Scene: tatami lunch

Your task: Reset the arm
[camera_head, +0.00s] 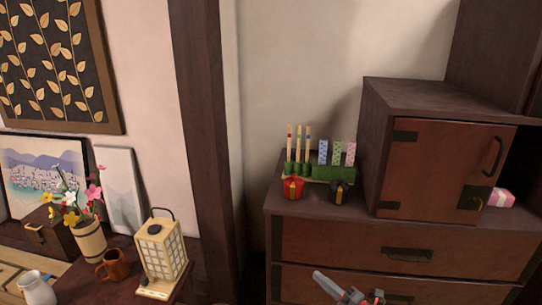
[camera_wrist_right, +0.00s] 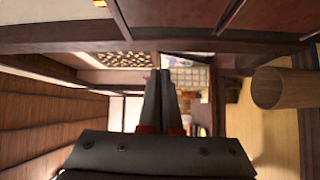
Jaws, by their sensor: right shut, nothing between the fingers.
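My right gripper (camera_head: 350,292) shows at the bottom edge of the head view, in front of the lower drawers of the dark wooden chest. In the right wrist view its two dark fingers (camera_wrist_right: 159,100) lie together, shut with nothing between them. It touches nothing that I can see. The rest of my right arm is cut off by the frame. My left gripper is in neither view.
The chest (camera_head: 350,235) bears a small cabinet (camera_head: 437,165), a green rack (camera_head: 333,172), a red pot (camera_head: 292,188) and a black pot (camera_head: 339,192). At left stand a lantern (camera_head: 161,250), a brown mug (camera_head: 113,266) and a white jug (camera_head: 36,288). A wooden post (camera_head: 203,120) rises between.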

